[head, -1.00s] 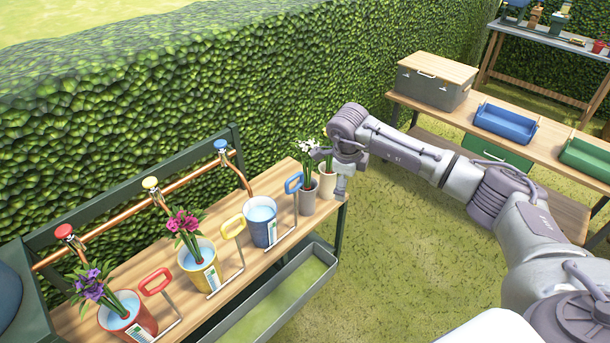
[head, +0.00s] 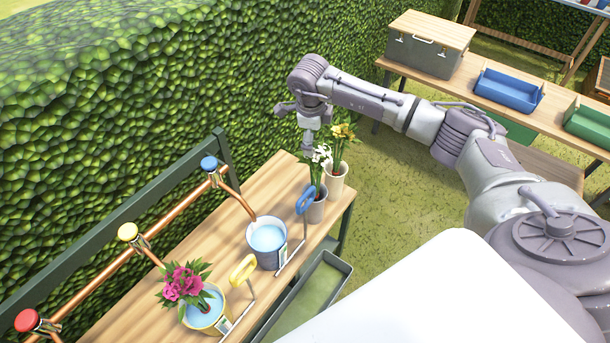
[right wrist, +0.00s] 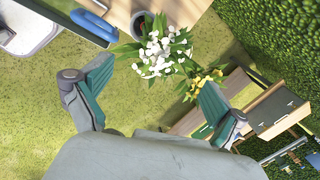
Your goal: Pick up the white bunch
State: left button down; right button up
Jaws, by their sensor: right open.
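The white bunch (head: 320,156) stands in a grey pot (head: 316,207) near the far right end of the wooden bench. It also shows in the right wrist view (right wrist: 164,50), beyond the fingertips and roughly between them. My right gripper (head: 307,150) is just left of and beside the white blooms in the head view. In the right wrist view my right gripper (right wrist: 150,95) is open, its two teal-padded fingers spread wide with nothing between the pads. My left gripper is not in view.
A yellow bunch (head: 342,133) in a cream pot (head: 336,185) stands close behind the white one. A hedge (head: 120,100) rises behind the bench.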

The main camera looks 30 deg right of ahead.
aim_at(316, 154)
jog(key=f+b, duration=0.1)
jog(key=s+f+b, duration=0.1)
jog(key=f, duration=0.1)
jog(key=f+b, duration=0.1)
jog(key=shift+s+d+f+b, duration=0.15)
jog(key=shift+d+f+b, duration=0.05)
jog(key=shift+d+b, duration=0.2)
jog(key=f, duration=0.1)
jog(key=w+f+b, duration=0.1)
jog(key=f, duration=0.1)
jog(key=shift+w+d+f+b, duration=0.2)
jog(key=shift+w+d+b, duration=0.1)
jog(key=shift+d+b, duration=0.1)
jog(key=shift+f, duration=0.1)
jog(key=b+x, duration=0.3)
jog(key=x, duration=0.1)
jog(key=shift+d+f+b, duration=0.1)
jog(key=shift+f+b, duration=0.25)
jog(key=shift+b, duration=0.05)
jog(key=shift+w+d+f, duration=0.1)
jog(key=shift+f, duration=0.05)
jog(key=shift+r, duration=0.25)
jog(key=shift+c, duration=1.2)
grip_shut()
